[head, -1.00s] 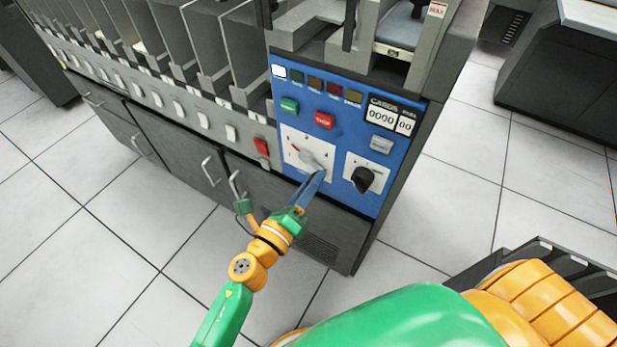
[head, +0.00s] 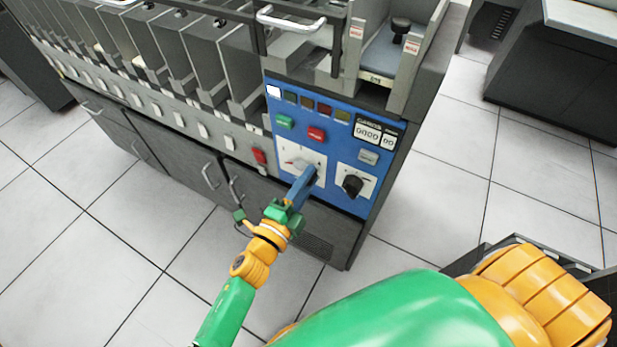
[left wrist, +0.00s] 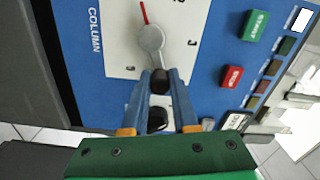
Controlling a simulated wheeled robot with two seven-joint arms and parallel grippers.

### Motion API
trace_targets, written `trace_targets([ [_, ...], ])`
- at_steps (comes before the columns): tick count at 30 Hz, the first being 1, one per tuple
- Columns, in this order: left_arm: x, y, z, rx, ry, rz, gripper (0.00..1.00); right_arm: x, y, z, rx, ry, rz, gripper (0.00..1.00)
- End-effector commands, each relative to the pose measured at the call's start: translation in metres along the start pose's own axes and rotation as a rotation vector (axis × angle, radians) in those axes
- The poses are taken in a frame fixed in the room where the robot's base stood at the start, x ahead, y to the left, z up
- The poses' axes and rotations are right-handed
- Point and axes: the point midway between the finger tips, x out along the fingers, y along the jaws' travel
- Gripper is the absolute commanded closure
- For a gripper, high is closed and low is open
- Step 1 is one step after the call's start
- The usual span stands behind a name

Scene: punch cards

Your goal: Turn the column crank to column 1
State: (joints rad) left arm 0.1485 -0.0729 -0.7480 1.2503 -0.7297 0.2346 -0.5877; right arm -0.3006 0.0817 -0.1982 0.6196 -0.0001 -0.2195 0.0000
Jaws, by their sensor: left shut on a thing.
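The column crank (left wrist: 150,40) is a grey round hub with a red pointer and a dark handle knob (left wrist: 160,80), on a white numbered dial plate (left wrist: 118,30). In the left wrist view the pointer tips toward the top edge, away from the knob. In the head view the white plate (head: 290,155) sits at the lower left of the blue panel (head: 335,192), partly hidden by my gripper. My left gripper (left wrist: 160,78) is at the crank, its blue fingers shut on the handle knob. It also shows in the head view (head: 309,170). My right gripper is not in view.
A black rotary knob (head: 353,185) is close to the right of the crank. Green (head: 284,122) and red (head: 316,133) buttons and a counter (head: 371,135) are above. A red switch (head: 259,155) is left. Grey card bins line the machine; tiled floor is open in front.

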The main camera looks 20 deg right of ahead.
Motion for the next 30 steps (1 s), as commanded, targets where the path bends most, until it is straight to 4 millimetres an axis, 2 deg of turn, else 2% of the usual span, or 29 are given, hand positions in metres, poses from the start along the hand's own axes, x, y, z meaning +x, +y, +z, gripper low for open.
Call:
trace_targets([
  [9,0.0003,-0.0074,0.0015,-0.129,-0.001,-0.001,1.0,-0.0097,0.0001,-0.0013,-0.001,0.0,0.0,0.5],
  [27,0.0003,-0.0079,0.0022,-0.165,-0.001,-0.002,1.0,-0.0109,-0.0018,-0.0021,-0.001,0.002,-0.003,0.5],
  [28,0.0003,-0.008,0.0021,-0.165,-0.001,-0.002,0.7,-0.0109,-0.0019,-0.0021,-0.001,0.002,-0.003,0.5],
  [30,0.0003,-0.0079,0.0021,-0.165,-0.001,-0.002,0.52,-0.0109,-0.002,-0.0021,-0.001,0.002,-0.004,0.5],
])
